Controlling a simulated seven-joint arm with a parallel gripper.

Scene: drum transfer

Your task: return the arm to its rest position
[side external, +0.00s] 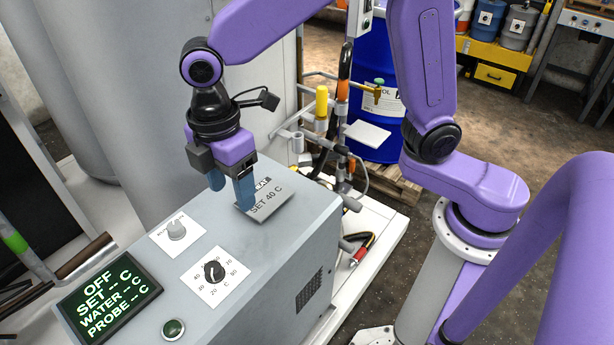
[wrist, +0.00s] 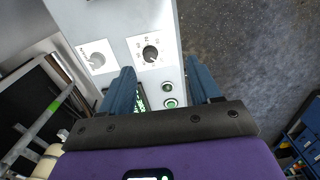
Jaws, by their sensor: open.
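My gripper (side external: 230,188) is open and empty, with its two blue fingers pointing down above the grey control box (side external: 320,255). In the wrist view, my gripper (wrist: 160,92) shows its two fingers spread apart, with nothing between them but the box top below. A small plate reading "SET 40 C" (side external: 268,203) is at the back of the box top, partly behind a fingertip. In the side view I cannot tell whether the fingertips touch the plate.
The box carries a black dial (side external: 213,271), a grey knob (side external: 176,230), a green button (side external: 173,328) and a display (side external: 108,300) reading OFF. Behind stand pipes with a yellow handle (side external: 322,102) and a blue drum (side external: 372,85).

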